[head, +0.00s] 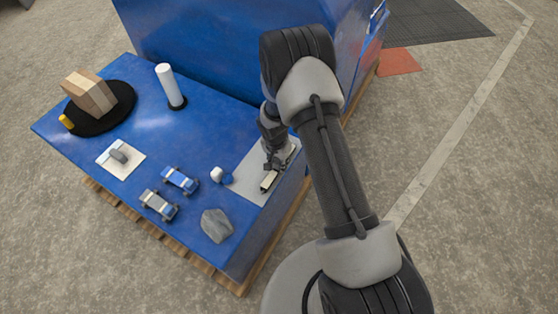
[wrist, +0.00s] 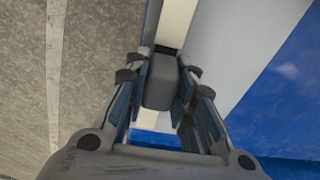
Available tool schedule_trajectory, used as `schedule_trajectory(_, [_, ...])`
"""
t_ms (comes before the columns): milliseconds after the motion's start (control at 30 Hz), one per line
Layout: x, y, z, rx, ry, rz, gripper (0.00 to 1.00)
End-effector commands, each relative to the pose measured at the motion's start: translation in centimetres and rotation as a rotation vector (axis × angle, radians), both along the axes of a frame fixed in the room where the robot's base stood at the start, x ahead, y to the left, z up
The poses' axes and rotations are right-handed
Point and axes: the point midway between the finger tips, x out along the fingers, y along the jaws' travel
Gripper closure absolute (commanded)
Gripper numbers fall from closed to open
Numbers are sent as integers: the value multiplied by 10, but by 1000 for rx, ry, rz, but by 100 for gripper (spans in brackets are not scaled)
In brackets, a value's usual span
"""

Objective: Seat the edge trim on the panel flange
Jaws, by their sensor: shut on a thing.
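My gripper (head: 274,164) is low over the grey plate (head: 251,183) at the right end of the blue bench. In the wrist view, my gripper (wrist: 164,85) is shut on a dark grey rounded block (wrist: 160,80). A narrow pale strip (wrist: 176,22) with a dark cross piece runs beneath and beyond the block. Its near end, pale with dark ends (head: 268,181), shows below my fingers in the head view. I cannot tell which of these is the edge trim or the flange, or whether the block touches the strip. My fingers hide the contact.
A tall blue body (head: 200,40) stands behind.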

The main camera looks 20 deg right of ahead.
Motion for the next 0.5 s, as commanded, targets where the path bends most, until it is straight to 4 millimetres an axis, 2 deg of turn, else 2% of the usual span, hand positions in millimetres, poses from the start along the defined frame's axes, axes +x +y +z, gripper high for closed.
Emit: schedule_trajectory(500, [0,0,-4,0,0,0,100])
